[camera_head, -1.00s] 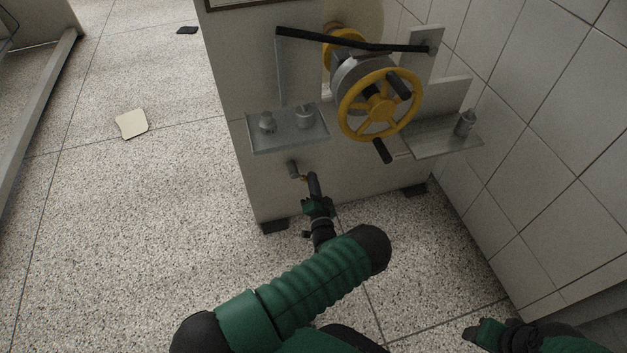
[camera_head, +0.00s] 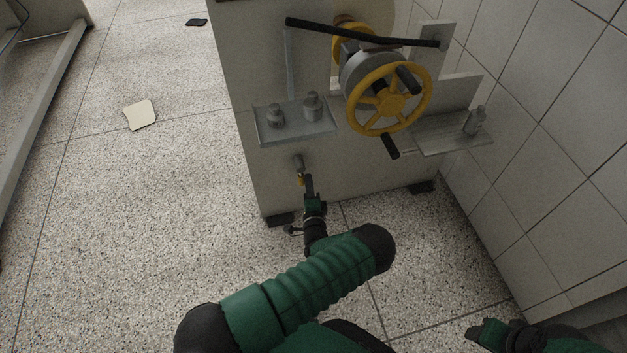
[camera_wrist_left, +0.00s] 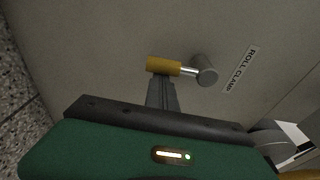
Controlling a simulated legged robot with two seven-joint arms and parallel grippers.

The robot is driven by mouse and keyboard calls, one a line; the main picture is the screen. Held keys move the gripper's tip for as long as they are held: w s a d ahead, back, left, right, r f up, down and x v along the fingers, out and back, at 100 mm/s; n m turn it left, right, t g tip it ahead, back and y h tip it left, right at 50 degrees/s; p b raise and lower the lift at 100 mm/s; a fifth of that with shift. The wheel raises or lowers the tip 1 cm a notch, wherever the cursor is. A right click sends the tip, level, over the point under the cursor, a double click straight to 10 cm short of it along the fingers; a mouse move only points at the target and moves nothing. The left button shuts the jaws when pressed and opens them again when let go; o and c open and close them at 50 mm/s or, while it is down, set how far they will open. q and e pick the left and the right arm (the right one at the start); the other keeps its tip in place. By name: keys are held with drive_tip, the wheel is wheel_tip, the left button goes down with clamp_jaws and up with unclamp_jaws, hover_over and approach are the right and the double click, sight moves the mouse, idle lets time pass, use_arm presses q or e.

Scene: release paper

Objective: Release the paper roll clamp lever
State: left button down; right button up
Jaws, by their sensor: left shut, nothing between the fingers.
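The roll clamp lever has a grey pivot (camera_head: 298,162) low on the front of the pale machine and a short yellow handle (camera_head: 301,181) that hangs below it. In the left wrist view the grey pivot (camera_wrist_left: 206,70) and yellow handle (camera_wrist_left: 162,66) sit beside a "ROLL CLAMP" label (camera_wrist_left: 241,69). My left gripper (camera_head: 307,180) is shut and empty, its fingertips right at the yellow handle. In the left wrist view the fingers (camera_wrist_left: 161,90) overlap the handle's lower edge; contact is hard to tell. My right gripper (camera_head: 486,332) is at the bottom right, its jaws unclear.
A yellow handwheel (camera_head: 389,97) and a black bar (camera_head: 365,34) are above the lever. A metal shelf (camera_head: 296,132) with small knobs juts out just over it. A tiled wall (camera_head: 545,130) closes the right side. The floor at left is mostly clear.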

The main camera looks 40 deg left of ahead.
use_arm(q)
drive_tip(key=shift+s+a+r+m+g+p, duration=0.15)
drive_tip(key=shift+s+a+m, duration=0.45)
drive_tip(key=shift+m, duration=0.45)
drive_tip(key=shift+s+a+m+g+p, duration=0.1)
drive_tip(key=shift+s+a+m+g, duration=0.1)
drive_tip(key=shift+s+a+m, duration=0.6)
drive_tip(key=shift+s+a+r+m+g+p, duration=0.2)
drive_tip(key=shift+s+m, duration=0.35)
drive_tip(key=shift+m, duration=0.7)
drive_tip(key=shift+s+a+f, duration=0.1)
drive_tip(key=shift+a, duration=0.05)
drive_tip(key=shift+f, duration=0.1)
